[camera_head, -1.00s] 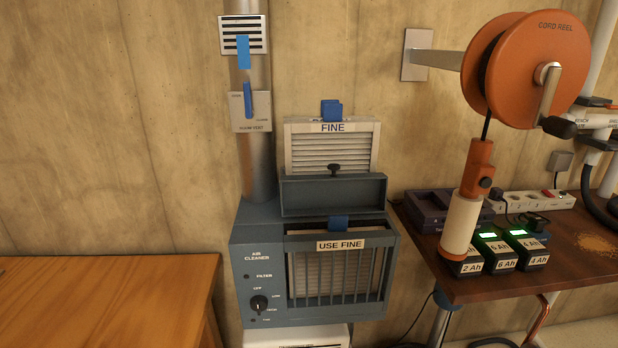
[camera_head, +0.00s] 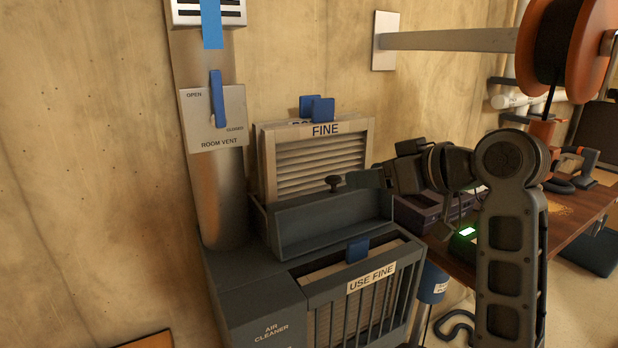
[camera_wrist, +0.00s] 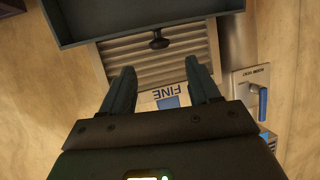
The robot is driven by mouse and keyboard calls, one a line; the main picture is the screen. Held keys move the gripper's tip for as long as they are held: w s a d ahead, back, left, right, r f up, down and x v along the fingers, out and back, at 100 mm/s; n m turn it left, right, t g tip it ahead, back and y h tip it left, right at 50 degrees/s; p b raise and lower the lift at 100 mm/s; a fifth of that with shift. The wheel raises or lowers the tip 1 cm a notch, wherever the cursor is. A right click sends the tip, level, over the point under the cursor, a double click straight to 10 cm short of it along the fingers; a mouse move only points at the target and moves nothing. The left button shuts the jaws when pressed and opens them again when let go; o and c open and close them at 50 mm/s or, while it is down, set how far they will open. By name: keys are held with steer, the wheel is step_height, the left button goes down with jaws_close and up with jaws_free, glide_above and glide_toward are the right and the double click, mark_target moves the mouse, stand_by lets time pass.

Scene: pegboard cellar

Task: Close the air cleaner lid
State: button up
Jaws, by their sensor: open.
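The air cleaner (camera_head: 255,285) is a blue-grey box against the wall. Its lid (camera_head: 335,228) stands open and upright at the back of the top opening, with its hollow inner side facing forward. A black knob (camera_head: 333,183) shows at the lid's upper edge, and also in the wrist view (camera_wrist: 158,41). A filter with a blue tab (camera_head: 357,249) sits in the opening, behind the "USE FINE" label (camera_head: 371,278). My gripper (camera_wrist: 160,66) is open and empty; its fingers straddle the knob's line in the wrist view, apart from it. In the head view it is just right of the knob.
The room vent lever (camera_head: 217,98) is on the duct at left. A cord reel (camera_head: 566,50) on a wall bracket hangs above my arm. A workbench (camera_head: 590,210) with chargers stands right.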

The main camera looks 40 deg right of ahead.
mark_target(335, 177)
steer(key=x, duration=0.7)
steer(key=shift+w+f, duration=0.1)
steer(key=shift+w, duration=0.3)
jaws_close()
stand_by(0.4)
